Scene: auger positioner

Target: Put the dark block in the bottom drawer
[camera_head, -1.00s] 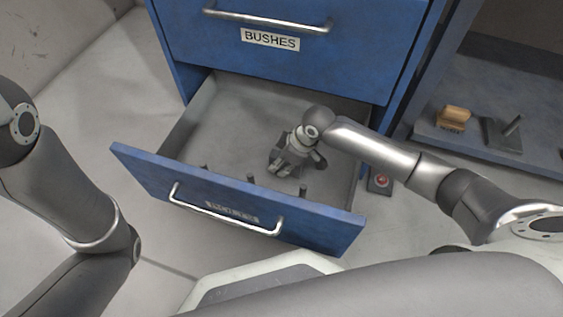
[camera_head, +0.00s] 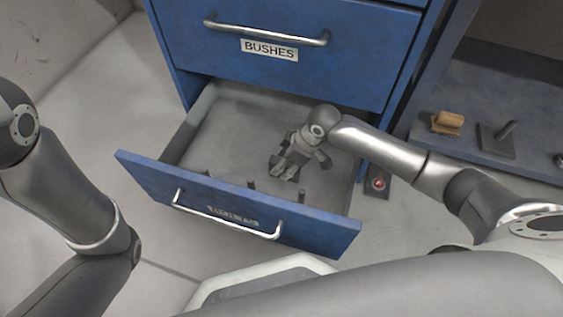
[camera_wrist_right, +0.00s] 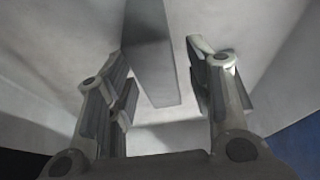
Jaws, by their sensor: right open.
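The bottom drawer (camera_head: 235,108) of the blue cabinet is pulled open, with a grey inside and several dark pegs near its front. My right gripper (camera_head: 289,171) is inside it, pointing down towards the drawer floor. In the right wrist view, the dark block (camera_wrist_right: 151,62) lies between the two spread fingers of my right gripper (camera_wrist_right: 165,82). A gap shows between it and the right finger; contact on the left side is unclear. In the head view the gripper mostly hides the block. My left arm shows at the left, but its gripper is out of view.
A closed drawer (camera_head: 295,62) labelled BUSHES is above the open one. The bottom drawer's front panel (camera_head: 240,215) stands towards me. A red button box (camera_head: 378,184) sits right of the drawer. A shelf at the right holds a wooden-looking stamp (camera_head: 447,122) and a dark handled piece (camera_head: 497,140).

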